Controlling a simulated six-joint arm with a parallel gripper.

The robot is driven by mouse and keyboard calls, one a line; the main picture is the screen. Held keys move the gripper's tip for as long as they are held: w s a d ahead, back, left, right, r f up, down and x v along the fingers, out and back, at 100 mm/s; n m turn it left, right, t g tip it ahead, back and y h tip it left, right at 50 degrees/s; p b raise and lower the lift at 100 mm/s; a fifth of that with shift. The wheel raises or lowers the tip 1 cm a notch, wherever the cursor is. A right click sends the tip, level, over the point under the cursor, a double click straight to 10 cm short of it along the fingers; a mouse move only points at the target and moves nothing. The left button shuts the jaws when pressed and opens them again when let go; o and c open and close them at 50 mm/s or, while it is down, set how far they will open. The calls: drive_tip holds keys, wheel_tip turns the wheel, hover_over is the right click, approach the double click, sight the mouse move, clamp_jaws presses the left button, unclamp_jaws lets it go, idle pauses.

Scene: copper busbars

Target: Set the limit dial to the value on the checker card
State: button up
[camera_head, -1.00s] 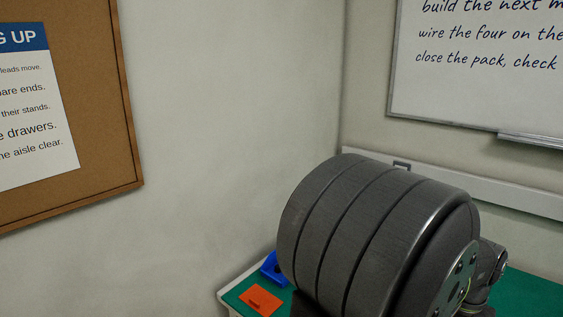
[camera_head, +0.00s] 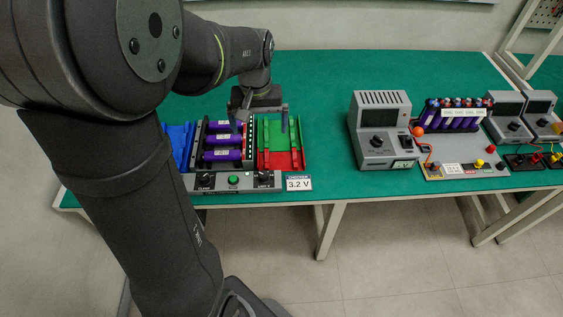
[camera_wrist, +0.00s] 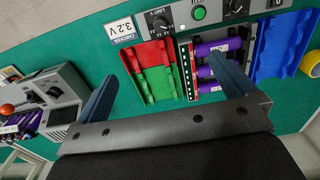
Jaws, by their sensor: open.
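The checker (camera_head: 222,187) is a grey unit on the green bench with purple cells (camera_head: 222,141) in its bay. Its limit dial (camera_head: 264,176) is a dark knob at the front right; it also shows in the wrist view (camera_wrist: 161,23) under the label "LIMIT V". I cannot read its setting for certain. The checker card (camera_head: 299,184) beside it reads 3.2 V; it is also in the wrist view (camera_wrist: 122,31). My gripper (camera_head: 264,122) is open and empty, above the red and green trays behind the dial. Its two blue-grey fingers (camera_wrist: 164,70) are spread, apart from the dial.
A green button (camera_head: 233,180) and another knob (camera_head: 205,180) are left of the dial. Red and green trays (camera_head: 291,159) lie beside the bay, a blue tray (camera_head: 178,145) at left. A grey instrument (camera_head: 381,128) and a cell pack stand farther right. Bare bench lies between.

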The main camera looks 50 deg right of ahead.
idle(0.8)
wheel_tip(320, 180, up, 12)
wheel_tip(320, 180, down, 9)
drive_tip(key=shift+f, duration=0.2)
idle(0.6)
wheel_tip(320, 180, up, 10)
idle(0.5)
